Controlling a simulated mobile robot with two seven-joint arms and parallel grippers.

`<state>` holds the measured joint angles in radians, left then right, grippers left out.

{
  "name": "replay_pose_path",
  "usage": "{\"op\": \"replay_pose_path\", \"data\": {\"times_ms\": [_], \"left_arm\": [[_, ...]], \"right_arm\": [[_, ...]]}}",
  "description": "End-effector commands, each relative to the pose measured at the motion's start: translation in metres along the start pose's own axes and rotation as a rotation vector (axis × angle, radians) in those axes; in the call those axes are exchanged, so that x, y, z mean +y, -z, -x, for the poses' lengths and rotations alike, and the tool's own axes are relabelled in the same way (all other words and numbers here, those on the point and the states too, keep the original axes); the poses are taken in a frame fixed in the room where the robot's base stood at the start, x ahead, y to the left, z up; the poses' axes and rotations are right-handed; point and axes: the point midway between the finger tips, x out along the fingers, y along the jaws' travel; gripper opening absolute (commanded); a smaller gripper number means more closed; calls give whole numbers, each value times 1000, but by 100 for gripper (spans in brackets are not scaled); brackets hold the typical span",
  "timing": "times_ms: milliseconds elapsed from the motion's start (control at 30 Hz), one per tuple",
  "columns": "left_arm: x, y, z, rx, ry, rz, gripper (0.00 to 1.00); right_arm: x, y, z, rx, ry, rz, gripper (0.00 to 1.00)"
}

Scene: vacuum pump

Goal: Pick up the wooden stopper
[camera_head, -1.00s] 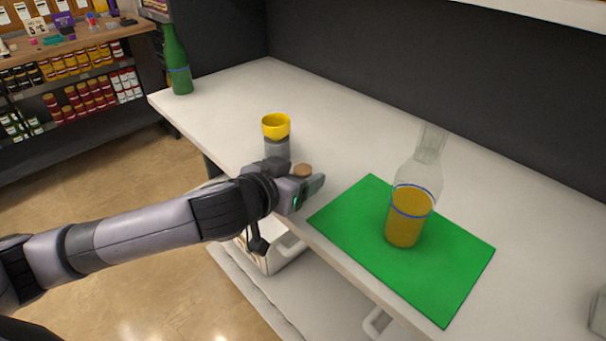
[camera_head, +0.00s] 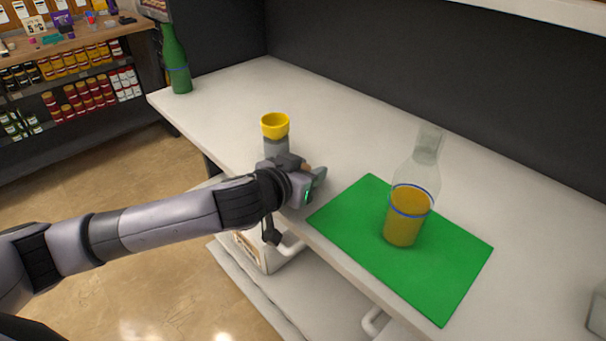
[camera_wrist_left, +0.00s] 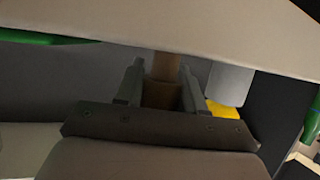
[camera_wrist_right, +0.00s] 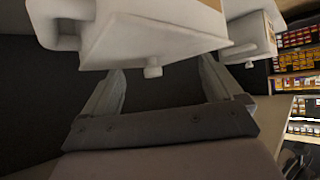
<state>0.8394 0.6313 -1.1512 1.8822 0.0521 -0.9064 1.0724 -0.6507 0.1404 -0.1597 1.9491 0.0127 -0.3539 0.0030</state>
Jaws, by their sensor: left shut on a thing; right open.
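The wooden stopper (camera_wrist_left: 162,92) is a small brown cylinder. In the left wrist view it sits between the two fingers of my left gripper (camera_wrist_left: 161,78), which are shut on it. In the head view my left gripper (camera_head: 313,182) is over the white counter's front edge and hides nearly all of the stopper (camera_head: 307,167). I cannot tell whether the stopper still touches the counter. My right gripper (camera_wrist_right: 161,72) is open and empty in the right wrist view, below a white boxy object. It is out of the head view.
A yellow-topped grey cup or holder (camera_head: 275,127) stands just behind my left gripper. To its right, a clear bottle with orange liquid (camera_head: 403,230) stands on a green mat (camera_head: 448,262). A green bottle (camera_head: 177,62) is at the far left. The counter's back (camera_head: 330,115) is clear.

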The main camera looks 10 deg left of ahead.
Motion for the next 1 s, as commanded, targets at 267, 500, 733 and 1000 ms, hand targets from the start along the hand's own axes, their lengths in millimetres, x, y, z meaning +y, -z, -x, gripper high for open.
{"op": "replay_pose_path", "data": {"times_ms": [267,500,733,1000], "left_arm": [[0,10,3,3,1,0,10],[0,46,18,7,-1,1,10],[0,100,41,7,-1,1,10],[0,154,63,5,-2,1,10]], "right_arm": [[0,1,0,1,0,0,93],[0,3,2,1,-1,0,93],[0,5,3,2,-1,0,93],[0,6,3,2,-1,0,93]]}}
